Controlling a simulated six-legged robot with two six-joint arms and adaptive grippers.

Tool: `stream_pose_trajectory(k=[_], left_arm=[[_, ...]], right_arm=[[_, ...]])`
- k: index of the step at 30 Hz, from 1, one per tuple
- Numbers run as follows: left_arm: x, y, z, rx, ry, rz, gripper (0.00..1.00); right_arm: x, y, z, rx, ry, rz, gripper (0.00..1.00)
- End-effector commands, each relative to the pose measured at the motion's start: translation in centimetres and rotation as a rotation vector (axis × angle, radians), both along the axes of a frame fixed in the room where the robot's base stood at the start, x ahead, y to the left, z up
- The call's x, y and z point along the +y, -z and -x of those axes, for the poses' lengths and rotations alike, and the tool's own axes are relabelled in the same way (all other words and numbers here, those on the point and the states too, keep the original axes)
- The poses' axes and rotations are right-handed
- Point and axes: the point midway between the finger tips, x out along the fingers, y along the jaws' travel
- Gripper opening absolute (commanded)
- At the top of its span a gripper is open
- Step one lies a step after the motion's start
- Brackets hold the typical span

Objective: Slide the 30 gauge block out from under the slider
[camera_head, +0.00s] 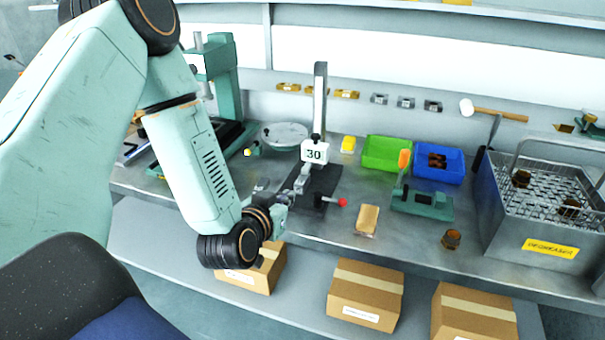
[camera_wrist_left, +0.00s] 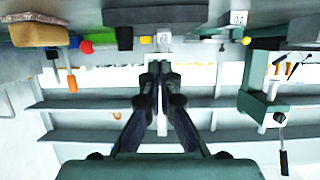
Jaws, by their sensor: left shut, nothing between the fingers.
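A white piece marked 30 (camera_head: 314,153) sits on the upright post (camera_head: 320,95) of a gauge stand. The stand has a dark base (camera_head: 322,180) and a red-tipped knob at its front. I cannot tell the slider apart from the marked piece, and no separate block shows clearly beneath it. My left gripper (camera_head: 302,174) is just in front and left of the post, below the marked piece. In the left wrist view, which is upside down, its fingers (camera_wrist_left: 159,70) are together and empty in front of the post. I cannot tell whether they touch anything. My right gripper is out of view.
A green bin (camera_head: 387,153) and a blue bin (camera_head: 438,163) stand right of the stand. A tan block (camera_head: 367,220) lies near the bench's front edge. A green fixture (camera_head: 422,203) and a wire basket (camera_head: 550,200) are farther right. A round dish (camera_head: 284,136) is behind left.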

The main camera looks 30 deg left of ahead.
Motion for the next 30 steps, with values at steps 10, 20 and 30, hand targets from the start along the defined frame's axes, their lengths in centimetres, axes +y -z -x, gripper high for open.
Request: stream_pose_trajectory(k=[10,20,30], left_arm=[[1.7,0.0,-6.1,-0.002,-0.006,-0.002,0.00],[2.5,0.8,-10.1,0.006,-0.005,0.001,0.00],[2.3,1.9,-10.0,0.008,-0.003,0.005,0.00]], right_arm=[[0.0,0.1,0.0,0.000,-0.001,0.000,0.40],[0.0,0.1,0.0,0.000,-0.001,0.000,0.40],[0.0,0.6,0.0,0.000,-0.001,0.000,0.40]])
